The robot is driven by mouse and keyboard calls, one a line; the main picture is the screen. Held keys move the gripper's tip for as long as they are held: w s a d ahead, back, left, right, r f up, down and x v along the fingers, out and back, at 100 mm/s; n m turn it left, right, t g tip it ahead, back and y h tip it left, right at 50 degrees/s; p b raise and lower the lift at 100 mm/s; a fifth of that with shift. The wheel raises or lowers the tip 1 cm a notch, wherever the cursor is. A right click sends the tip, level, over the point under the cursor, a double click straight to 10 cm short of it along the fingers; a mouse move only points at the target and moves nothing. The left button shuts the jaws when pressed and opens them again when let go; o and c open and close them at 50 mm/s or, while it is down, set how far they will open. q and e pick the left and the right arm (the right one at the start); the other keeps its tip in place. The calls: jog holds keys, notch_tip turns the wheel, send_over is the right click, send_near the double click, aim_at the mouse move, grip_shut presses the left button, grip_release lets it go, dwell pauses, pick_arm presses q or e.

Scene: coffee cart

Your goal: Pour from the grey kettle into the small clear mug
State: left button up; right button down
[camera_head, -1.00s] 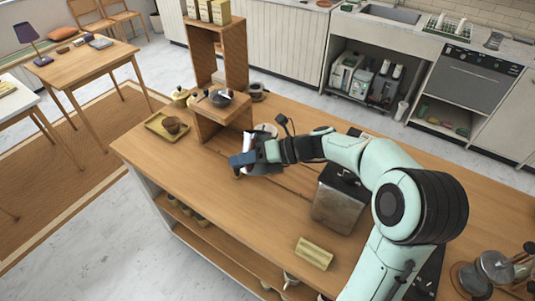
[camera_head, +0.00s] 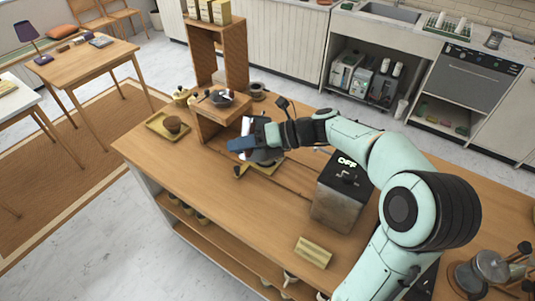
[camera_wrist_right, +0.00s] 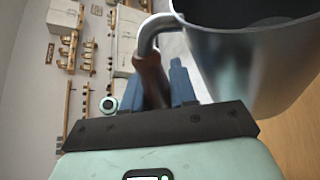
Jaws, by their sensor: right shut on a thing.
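My right gripper (camera_head: 243,144) is raised over the wooden counter, its blue fingers shut on the brown handle of the grey kettle (camera_wrist_right: 245,65). In the right wrist view the kettle's shiny metal wall and open dark top fill the upper right. In the head view only a bright sliver of the kettle (camera_head: 247,126) shows behind the fingers; the rest is hidden. I cannot make out the small clear mug; the gripper and arm cover part of the counter. My left gripper is not in view.
A grey dish-like thing on a yellowish board (camera_head: 262,171) shows partly below the gripper. A wooden shelf stand (camera_head: 212,126) is close behind left. A metal box (camera_head: 340,197) stands right. The front counter is mostly clear.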

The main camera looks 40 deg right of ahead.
dwell(0.5)
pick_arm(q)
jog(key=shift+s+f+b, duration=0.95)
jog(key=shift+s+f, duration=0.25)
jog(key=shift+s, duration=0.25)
pick_arm(e)
jog(key=shift+f, duration=2.95)
